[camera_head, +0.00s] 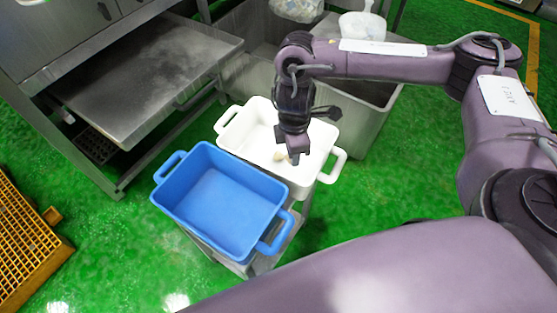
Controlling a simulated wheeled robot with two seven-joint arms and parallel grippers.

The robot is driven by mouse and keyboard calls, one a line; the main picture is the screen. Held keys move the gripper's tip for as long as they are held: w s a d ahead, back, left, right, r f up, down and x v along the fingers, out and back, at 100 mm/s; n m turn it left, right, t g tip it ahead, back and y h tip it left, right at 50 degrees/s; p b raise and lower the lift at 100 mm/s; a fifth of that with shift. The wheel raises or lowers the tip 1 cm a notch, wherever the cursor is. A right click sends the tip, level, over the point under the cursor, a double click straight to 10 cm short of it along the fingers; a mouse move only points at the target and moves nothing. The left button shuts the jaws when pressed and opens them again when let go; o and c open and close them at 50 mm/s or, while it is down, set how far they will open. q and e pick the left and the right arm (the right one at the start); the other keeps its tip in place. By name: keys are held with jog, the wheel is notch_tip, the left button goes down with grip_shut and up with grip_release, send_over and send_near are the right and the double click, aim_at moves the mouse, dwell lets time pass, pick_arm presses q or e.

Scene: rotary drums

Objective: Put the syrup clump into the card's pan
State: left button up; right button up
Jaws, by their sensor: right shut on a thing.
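My right gripper (296,158) reaches down into the white pan (228,142) and is shut. A small beige clump (280,156) shows just left of its fingertips, low in the white pan; the gripper hides part of it. The blue pan (222,200) stands beside the white one, nearer to me and to the left, and looks empty. I cannot make out a card by either pan. My left gripper is not in view.
Both pans have side handles and rest on a metal stand (284,238). A steel machine with a flat shelf (150,75) is at upper left. A steel bin (365,125) stands behind the white pan. A yellow grating (25,245) lies at far left on the green floor.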

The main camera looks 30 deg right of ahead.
jog(key=w+d+r+n+b, duration=0.25)
jog(key=w+n, duration=0.25)
jog(key=n, duration=0.3)
jog(key=n+b, duration=0.2)
jog(key=b, duration=0.4)
send_over(291, 172)
notch_tip(291, 172, down, 16)
jog(key=shift+r, duration=0.25)
jog(key=shift+f+b, duration=0.9)
jog(key=shift+f, duration=1)
jog(key=shift+s+f, duration=0.1)
jog(key=shift+f, duration=0.1)
jog(key=o, duration=0.9)
jog(key=shift+o, duration=0.2)
